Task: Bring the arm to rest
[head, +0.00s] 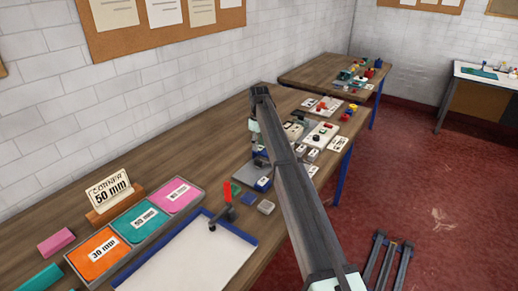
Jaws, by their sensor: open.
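My arm runs from the lower right up over the wooden bench (160,180), with its elbow high above the middle of the bench. From there the far part hangs down on the left of the long link. My gripper (262,165) is small and dark at its lower end, low over the bench among small items, and open. I see nothing held in it. The long link hides part of the space around it, and I cannot tell whether it touches anything.
A white board with a blue edge (185,258), a red-topped dark stand (226,206) and a tray of orange, teal and pink pads (148,236) lie on the bench's near part. Several boards with parts (318,134) lie beyond.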

